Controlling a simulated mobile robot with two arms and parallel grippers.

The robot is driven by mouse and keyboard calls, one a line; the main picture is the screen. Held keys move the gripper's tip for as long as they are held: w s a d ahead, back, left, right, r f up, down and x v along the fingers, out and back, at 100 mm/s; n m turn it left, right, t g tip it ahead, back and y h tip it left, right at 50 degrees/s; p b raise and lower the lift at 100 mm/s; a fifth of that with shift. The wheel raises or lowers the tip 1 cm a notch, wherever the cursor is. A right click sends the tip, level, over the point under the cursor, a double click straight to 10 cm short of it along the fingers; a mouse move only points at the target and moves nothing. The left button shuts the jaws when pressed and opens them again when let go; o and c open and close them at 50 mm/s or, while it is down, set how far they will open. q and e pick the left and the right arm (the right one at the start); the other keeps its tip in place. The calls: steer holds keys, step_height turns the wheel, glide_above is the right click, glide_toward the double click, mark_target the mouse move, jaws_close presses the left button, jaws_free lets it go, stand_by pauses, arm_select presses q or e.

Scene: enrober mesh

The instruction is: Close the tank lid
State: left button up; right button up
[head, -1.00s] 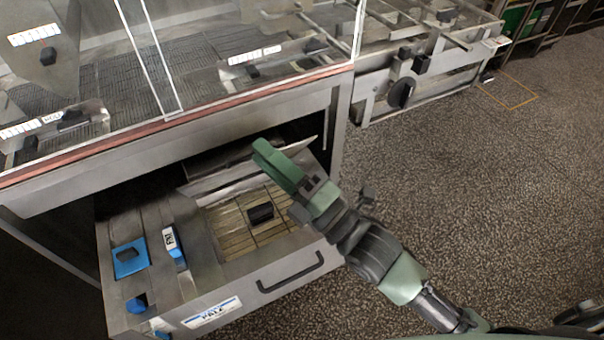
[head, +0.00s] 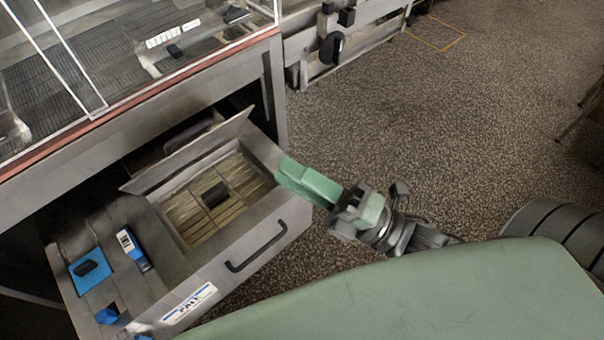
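The tank (head: 262,215) is a grey metal box standing out from under the machine, with a dark handle (head: 256,246) on its front. Its lid (head: 188,152) is a metal panel that stands tilted up along the back edge of the opening. Inside the opening a slatted grid (head: 232,205) with a black block (head: 215,195) shows. My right gripper (head: 290,174) has green fingers at the tank's right front corner, apart from the lid. The fingers overlap in the view, so their gap is hidden. My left gripper is out of view.
The enrober's frame (head: 150,105) with clear panels overhangs the back of the tank. Blue controls (head: 90,268) sit on the tank's left top. A conveyor frame (head: 365,38) stands at the back. The speckled floor (head: 440,130) to the right is clear.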

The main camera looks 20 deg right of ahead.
steer(key=shift+s+d, duration=0.4)
steer(key=shift+s, duration=0.1)
